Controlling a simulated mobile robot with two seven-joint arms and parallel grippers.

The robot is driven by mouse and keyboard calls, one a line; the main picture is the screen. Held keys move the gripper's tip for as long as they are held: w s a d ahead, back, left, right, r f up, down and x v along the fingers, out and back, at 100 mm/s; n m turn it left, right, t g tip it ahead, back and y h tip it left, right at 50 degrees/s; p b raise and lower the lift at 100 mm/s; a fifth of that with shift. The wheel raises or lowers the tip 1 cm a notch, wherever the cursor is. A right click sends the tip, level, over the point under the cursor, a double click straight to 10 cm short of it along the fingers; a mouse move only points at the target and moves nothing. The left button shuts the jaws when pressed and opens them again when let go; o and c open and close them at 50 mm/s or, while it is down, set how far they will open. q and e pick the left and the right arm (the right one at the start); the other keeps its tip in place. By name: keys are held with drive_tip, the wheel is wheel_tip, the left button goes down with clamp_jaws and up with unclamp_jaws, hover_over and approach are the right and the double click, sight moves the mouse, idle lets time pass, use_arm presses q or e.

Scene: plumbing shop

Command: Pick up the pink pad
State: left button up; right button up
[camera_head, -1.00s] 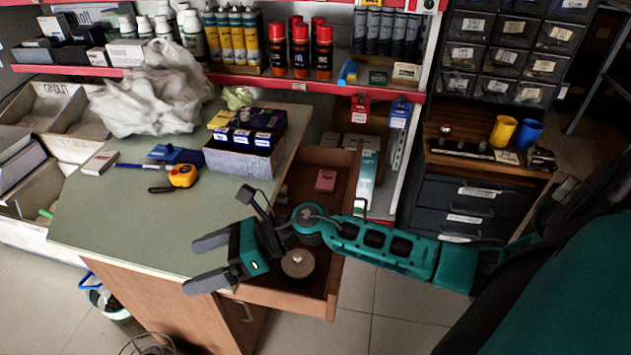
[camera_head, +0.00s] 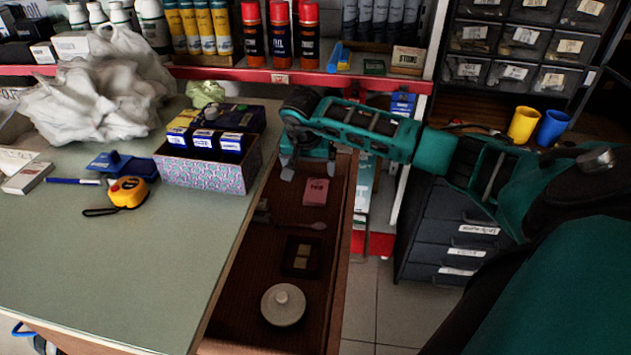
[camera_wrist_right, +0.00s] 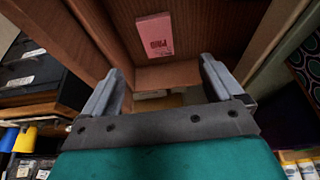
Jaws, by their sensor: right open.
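The pink pad (camera_head: 316,192) lies flat in the open drawer, near its back end, with dark lettering on top. In the right wrist view the pink pad (camera_wrist_right: 155,37) lies on the brown drawer floor, beyond the fingertips and a little left of the middle between them. My right gripper (camera_head: 309,173) is open and empty above the back of the drawer, just behind the pad in the head view. Its two fingers (camera_wrist_right: 163,75) stand wide apart in the wrist view. My left gripper is not in view.
The drawer (camera_head: 262,290) also holds a round lidded thing (camera_head: 283,304), a small dark tray (camera_head: 301,256) and a spoon (camera_head: 305,225). A patterned box (camera_head: 208,172) stands on the counter beside it. A tape measure (camera_head: 129,191) lies further left.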

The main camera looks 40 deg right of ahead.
drive_tip(key=b, duration=0.2)
approach(316, 192)
drive_tip(key=shift+w+f, duration=0.2)
drive_tip(key=shift+f, duration=0.3)
drive_tip(key=shift+w+f, duration=0.25)
drive_tip(key=shift+f, duration=0.3)
drive_tip(key=shift+d+f, duration=0.15)
drive_tip(key=shift+f, duration=0.05)
drive_tip(key=x, duration=0.1)
drive_tip(key=b+x, duration=0.1)
drive_tip(key=x, duration=0.1)
drive_tip(key=b+x, duration=0.1)
drive_tip(key=x, duration=0.1)
drive_tip(key=shift+s, duration=0.25)
drive_tip(key=shift+d+f+b, duration=0.15)
drive_tip(key=shift+f+b, duration=0.05)
drive_tip(key=shift+b, duration=0.1)
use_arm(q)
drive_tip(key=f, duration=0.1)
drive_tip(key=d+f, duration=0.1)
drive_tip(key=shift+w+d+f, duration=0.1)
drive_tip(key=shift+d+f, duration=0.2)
use_arm(e)
drive_tip(key=shift+w, duration=0.1)
drive_tip(key=shift+c, duration=0.2)
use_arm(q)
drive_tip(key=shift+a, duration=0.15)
use_arm(e)
drive_tip(key=c, duration=1.1)
drive_tip(key=shift+r, duration=0.2)
